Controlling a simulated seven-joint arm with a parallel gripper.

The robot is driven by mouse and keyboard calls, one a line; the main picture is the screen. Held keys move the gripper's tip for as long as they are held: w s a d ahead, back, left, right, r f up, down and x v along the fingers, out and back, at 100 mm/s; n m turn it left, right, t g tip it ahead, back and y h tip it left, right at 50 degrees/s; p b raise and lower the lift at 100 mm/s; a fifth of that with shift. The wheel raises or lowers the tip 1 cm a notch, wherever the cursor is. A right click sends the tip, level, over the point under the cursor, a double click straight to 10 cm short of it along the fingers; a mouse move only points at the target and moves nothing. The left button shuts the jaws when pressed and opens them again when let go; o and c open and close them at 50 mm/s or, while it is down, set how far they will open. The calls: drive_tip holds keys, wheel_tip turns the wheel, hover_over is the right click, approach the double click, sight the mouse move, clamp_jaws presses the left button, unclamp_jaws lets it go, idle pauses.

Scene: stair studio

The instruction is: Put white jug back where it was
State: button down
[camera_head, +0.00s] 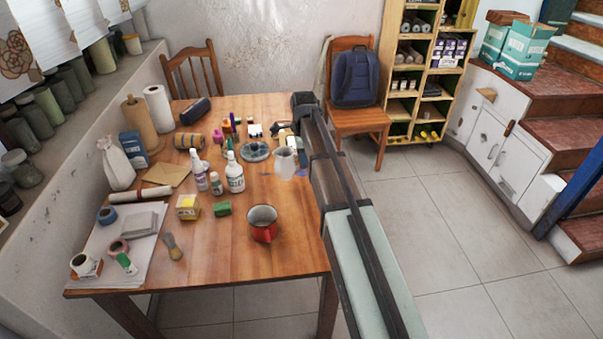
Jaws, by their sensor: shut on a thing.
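The white jug (284,164) is at the right part of the wooden table (285,216), near the table's right edge. My gripper (289,148) is shut on the jug, with my arm coming in from the lower right. The fingers are small and partly hidden by my arm, so the exact grip is hard to see. I cannot tell whether the jug touches the tabletop or is held just above it.
A grey round dish (255,151) stands just left of the jug. A white spray bottle (235,175) and a red mug (262,224) are nearby. Tools and small items crowd the back. The table's front right is mostly clear. A chair (357,118) stands behind.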

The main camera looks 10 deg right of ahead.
drive_tip(key=shift+f, duration=2.7)
drive_tip(key=shift+f, duration=0.15)
drive_tip(key=c, duration=1.1)
unclamp_jaws()
wheel_tip(320, 180, up, 12)
drive_tip(key=shift+r, duration=0.15)
